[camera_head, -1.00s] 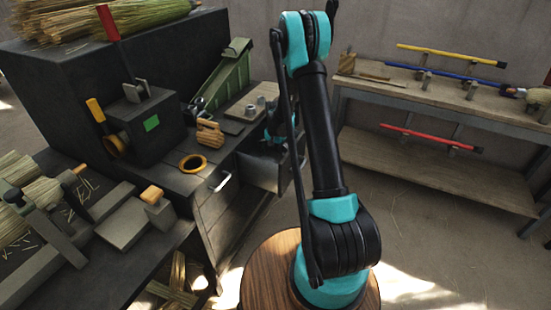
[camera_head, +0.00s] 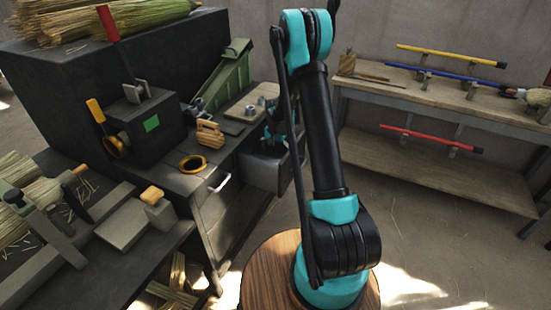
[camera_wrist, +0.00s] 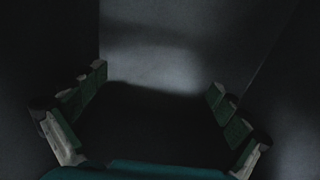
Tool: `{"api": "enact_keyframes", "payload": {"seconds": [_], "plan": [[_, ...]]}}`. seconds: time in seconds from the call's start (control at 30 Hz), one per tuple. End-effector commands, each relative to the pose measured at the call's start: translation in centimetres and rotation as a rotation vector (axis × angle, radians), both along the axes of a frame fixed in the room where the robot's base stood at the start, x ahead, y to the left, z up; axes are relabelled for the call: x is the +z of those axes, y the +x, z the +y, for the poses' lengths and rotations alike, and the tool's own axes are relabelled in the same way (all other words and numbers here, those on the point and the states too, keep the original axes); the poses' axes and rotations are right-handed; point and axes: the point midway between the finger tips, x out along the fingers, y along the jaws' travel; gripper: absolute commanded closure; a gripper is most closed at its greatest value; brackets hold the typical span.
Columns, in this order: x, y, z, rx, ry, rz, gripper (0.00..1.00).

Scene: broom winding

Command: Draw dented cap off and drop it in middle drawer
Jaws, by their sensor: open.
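My gripper (camera_head: 279,138) is at the open grey drawer (camera_head: 270,176) on the right side of the dark workbench, partly hidden by its rim and my arm. In the wrist view my gripper (camera_wrist: 157,82) is open, its green-padded fingers spread wide with nothing between them. Dark, plain surfaces surround the fingers there, with a paler patch ahead. I cannot pick out a dented cap in either view. I cannot tell whether the open drawer is the middle one, and its floor is hidden in the head view.
A rack at right holds yellow (camera_head: 450,55), blue (camera_head: 425,73) and red (camera_head: 430,138) poles. Open floor lies between bench and rack.

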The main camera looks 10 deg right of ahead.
Motion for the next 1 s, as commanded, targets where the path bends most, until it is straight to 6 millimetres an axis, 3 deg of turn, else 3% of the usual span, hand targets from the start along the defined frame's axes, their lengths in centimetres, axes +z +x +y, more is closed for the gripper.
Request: {"api": "enact_keyframes", "payload": {"seconds": [1.0], "plan": [[3.7,0.0,0.0,0.000,0.000,0.000,0.01]]}}
